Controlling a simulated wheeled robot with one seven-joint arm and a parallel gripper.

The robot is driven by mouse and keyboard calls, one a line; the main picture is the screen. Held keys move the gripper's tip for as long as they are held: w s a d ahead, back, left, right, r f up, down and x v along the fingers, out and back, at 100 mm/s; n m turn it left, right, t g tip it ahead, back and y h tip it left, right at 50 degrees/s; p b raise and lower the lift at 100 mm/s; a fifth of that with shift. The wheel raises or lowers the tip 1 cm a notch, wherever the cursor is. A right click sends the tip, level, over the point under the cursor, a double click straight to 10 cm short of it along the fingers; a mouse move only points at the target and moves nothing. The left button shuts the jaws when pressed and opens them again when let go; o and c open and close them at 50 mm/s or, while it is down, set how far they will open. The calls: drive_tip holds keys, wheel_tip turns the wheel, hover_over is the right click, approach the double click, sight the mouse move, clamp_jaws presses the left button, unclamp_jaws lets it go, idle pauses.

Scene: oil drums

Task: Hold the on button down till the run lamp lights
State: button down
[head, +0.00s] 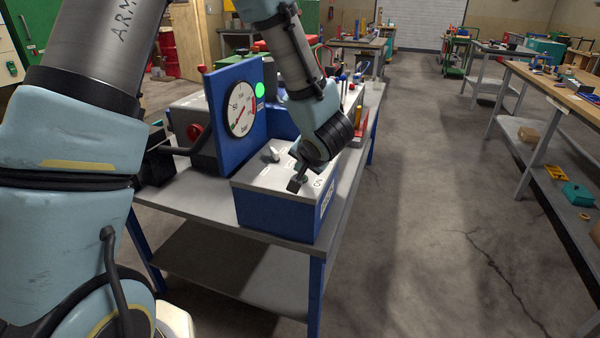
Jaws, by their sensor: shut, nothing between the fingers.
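A blue control box (262,209) with a grey top stands at the near end of a bench. My gripper (296,186) is shut and points down at the box top, just left of the "ON" lettering. The on button itself is hidden under or behind my fingers, so I cannot tell whether it is pressed or touched. On the blue upright panel behind the box, a round lamp (260,90) shows bright green and looks lit. Its label is too small to read.
A round white dial gauge (240,108) marked "bar" is on the same panel. A light knob (274,155) stands on the box top, left of my gripper. The grey bench (190,205) has more equipment behind. Open floor (430,230) lies to the right.

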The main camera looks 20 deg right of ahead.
drive_tip(key=shift+r+p, duration=0.95)
drive_tip(key=shift+p, duration=0.35)
wheel_tip(320, 180, up, 5)
drive_tip(key=p, duration=0.6)
